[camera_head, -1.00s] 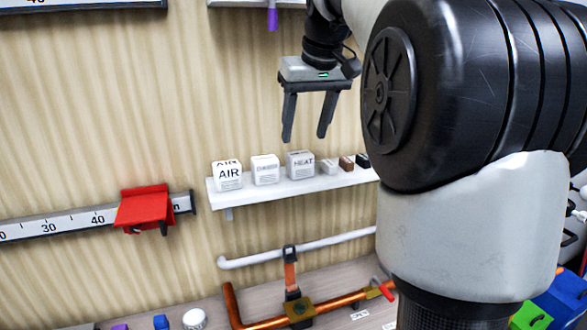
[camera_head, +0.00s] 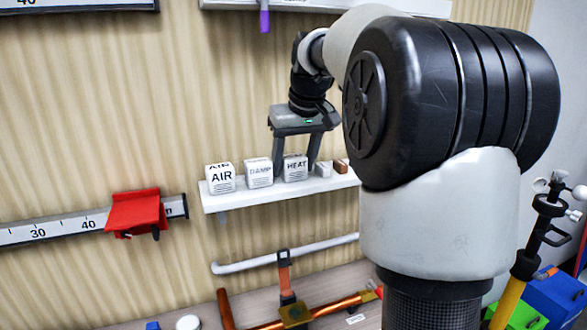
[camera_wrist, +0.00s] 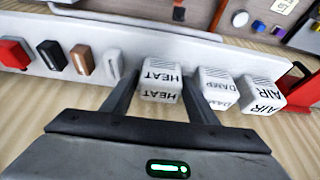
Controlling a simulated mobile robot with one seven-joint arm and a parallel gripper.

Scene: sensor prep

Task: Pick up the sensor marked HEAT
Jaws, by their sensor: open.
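The white HEAT sensor cube (camera_head: 295,168) stands on the white wall shelf (camera_head: 240,202), to the right of the DAMP cube (camera_head: 259,173) and the AIR cube (camera_head: 220,178). My gripper (camera_head: 294,172) is open and lowered over the HEAT cube, one finger on each side. In the wrist view the HEAT cube (camera_wrist: 161,82) lies between the two fingers (camera_wrist: 158,98), with visible space on its left. The right finger is close to the gap between HEAT and DAMP; I cannot tell whether it touches either cube.
Small white and brown blocks (camera_head: 341,166) sit right of HEAT on the shelf; the wrist view also shows black (camera_wrist: 52,56) and red (camera_wrist: 13,53) ones. A red bracket (camera_head: 135,212) is on the wall rail at left. Pipes (camera_head: 286,254) run below the shelf.

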